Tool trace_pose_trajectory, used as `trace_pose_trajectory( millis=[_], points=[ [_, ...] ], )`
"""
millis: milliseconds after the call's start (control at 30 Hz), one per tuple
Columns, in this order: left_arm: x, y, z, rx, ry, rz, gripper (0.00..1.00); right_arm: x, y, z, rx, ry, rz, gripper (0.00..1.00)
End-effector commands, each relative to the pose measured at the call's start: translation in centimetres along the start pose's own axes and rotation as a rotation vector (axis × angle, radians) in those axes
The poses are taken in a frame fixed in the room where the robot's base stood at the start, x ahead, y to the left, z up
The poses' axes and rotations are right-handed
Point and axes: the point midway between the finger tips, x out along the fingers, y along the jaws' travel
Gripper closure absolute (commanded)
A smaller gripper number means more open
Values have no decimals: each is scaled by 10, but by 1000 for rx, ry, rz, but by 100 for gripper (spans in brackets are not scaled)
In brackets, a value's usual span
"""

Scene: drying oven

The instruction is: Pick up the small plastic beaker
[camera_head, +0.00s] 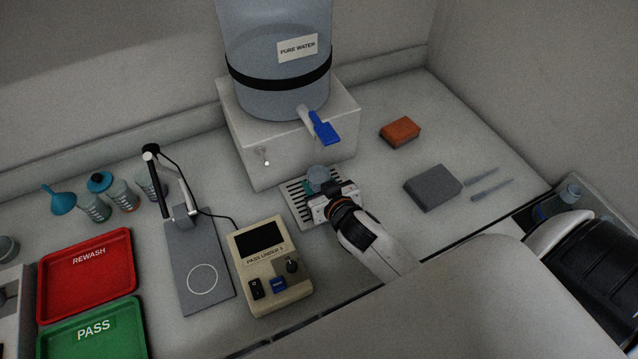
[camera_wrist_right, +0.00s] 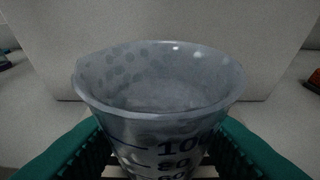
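The small plastic beaker (camera_head: 318,176) is translucent and stands upright over the slatted drip grate (camera_head: 292,198) below the water tank's tap. In the right wrist view the beaker (camera_wrist_right: 160,100) fills the middle, with its open rim toward me and dark graduation marks on its front. My right gripper (camera_head: 334,196) is at the beaker. Its teal ribbed fingers (camera_wrist_right: 160,150) lie against both sides of the beaker, with no clear gap showing. The beaker's base is hidden, so I cannot tell whether it touches the grate. My left gripper is not in view.
The water tank (camera_head: 280,95) with its blue tap lever (camera_head: 324,128) stands just behind. A beige meter (camera_head: 268,265) stands left of my right gripper. An orange block (camera_head: 400,132) and a grey block (camera_head: 433,187) lie to the right. Red (camera_head: 128,280) and green (camera_head: 138,335) trays lie far left.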

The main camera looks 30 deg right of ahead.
Motion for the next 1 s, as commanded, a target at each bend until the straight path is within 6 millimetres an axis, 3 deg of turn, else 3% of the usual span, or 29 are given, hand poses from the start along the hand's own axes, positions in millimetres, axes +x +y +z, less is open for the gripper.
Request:
trace_pose_trajectory(
  millis=[67, 600, 1000],
  points=[
    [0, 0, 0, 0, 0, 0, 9, 0, 0, 0, 0, 0, 0, 85],
    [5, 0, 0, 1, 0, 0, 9, -6, 0, 5, 1, -1, -1, 85],
    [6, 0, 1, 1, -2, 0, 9, -20, -1, 40, 1, -4, -1, 85]
  ],
)
